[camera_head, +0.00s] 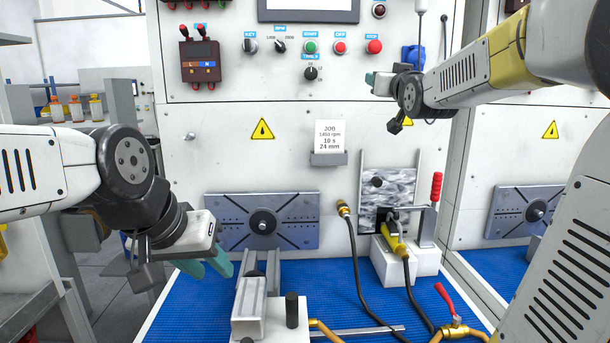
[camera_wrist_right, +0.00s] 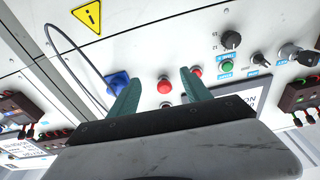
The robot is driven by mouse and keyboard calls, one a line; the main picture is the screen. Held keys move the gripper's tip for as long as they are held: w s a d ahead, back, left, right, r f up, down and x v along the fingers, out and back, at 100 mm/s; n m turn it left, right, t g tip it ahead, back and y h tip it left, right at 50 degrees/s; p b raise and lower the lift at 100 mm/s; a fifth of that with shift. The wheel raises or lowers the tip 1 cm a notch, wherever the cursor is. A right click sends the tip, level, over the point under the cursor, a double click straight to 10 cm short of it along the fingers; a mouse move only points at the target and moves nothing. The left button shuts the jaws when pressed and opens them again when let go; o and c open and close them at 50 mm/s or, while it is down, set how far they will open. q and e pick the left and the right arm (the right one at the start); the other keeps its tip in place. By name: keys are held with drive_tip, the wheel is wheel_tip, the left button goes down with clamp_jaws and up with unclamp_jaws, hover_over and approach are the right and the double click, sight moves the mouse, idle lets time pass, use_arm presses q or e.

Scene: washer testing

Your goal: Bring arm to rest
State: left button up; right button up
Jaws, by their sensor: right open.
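My left gripper (camera_head: 206,269) hangs at the lower left in the head view, with its teal fingers pointing down above the blue mat's back left part. The fingers look apart and I see nothing between them. My right gripper (camera_head: 372,80) is raised at the upper right, in front of the white control panel (camera_head: 215,120). In the right wrist view its two teal fingers (camera_wrist_right: 160,96) are spread and empty. They point toward the panel's buttons, with a red button (camera_wrist_right: 164,87) showing between them.
A white block holding a yellow-handled tool (camera_head: 395,245) stands to the right. Black hoses (camera_head: 360,270) and a red-handled valve (camera_head: 447,300) lie near the front. A job card (camera_head: 330,138) is on the panel.

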drive_tip(key=s+a+f+g, duration=0.2)
drive_tip(key=s+f+g, duration=0.2)
drive_tip(key=s+f, duration=0.5)
drive_tip(key=s+a+f+g+y, duration=0.1)
drive_tip(key=s+a+f+g, duration=0.2)
drive_tip(key=s+f, duration=0.7)
drive_tip(key=s+a+f+g, duration=0.2)
drive_tip(key=s+f+g, duration=0.4)
drive_tip(key=s+f, duration=0.4)
drive_tip(key=s, duration=0.3)
drive_tip(key=shift+s+a+n+y, duration=0.15)
drive_tip(key=shift+a+n+y, duration=0.05)
drive_tip(key=shift+n+y, duration=0.2)
